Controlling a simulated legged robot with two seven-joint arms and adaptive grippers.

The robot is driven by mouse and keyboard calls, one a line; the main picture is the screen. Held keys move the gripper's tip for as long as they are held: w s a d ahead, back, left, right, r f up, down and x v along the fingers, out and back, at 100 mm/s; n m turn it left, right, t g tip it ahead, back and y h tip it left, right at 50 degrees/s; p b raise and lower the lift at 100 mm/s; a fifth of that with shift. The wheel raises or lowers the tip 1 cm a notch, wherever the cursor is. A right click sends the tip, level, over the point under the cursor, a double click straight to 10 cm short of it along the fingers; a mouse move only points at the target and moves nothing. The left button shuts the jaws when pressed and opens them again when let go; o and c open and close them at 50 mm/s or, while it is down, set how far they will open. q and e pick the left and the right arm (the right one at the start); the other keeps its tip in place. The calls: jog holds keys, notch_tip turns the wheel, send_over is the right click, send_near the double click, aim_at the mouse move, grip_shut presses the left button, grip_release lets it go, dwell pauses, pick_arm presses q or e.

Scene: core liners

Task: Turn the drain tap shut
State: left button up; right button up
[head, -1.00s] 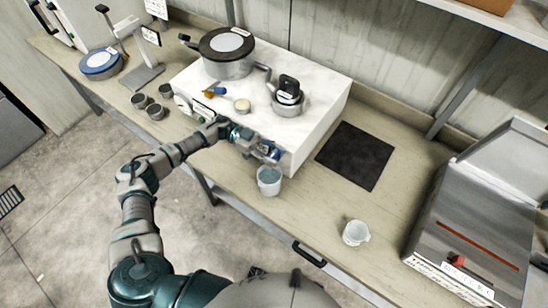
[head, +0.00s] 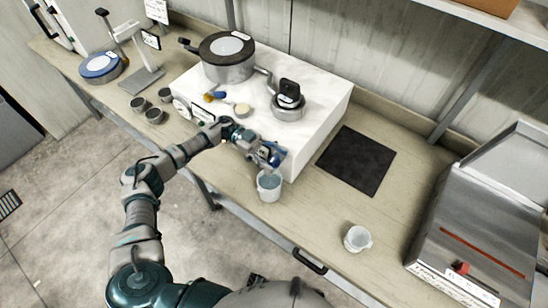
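My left gripper (head: 270,155) reaches in from the left to the front face of the white block (head: 315,135), near its right corner. A small blue part shows at the fingers. The drain tap cannot be made out clearly; the gripper and wrist cover that spot. I cannot tell whether the fingers are open or closed on anything. A white beaker (head: 269,187) with bluish liquid stands on the bench just below the gripper. My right gripper is not in view.
A lidded pot (head: 229,70) and a smaller metal vessel with a black top (head: 288,108) are on the block. A second beaker (head: 357,239), a dark mat (head: 356,160) and a steel machine (head: 470,225) are to the right. Small dark cups (head: 154,116) are at left.

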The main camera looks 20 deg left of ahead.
pick_arm(q)
jog(key=shift+a, duration=0.15)
jog(key=v, duration=1.1)
jog(key=shift+a+f, duration=0.15)
jog(key=shift+a, duration=0.15)
jog(key=shift+w, duration=0.15)
jog(key=shift+f, duration=0.1)
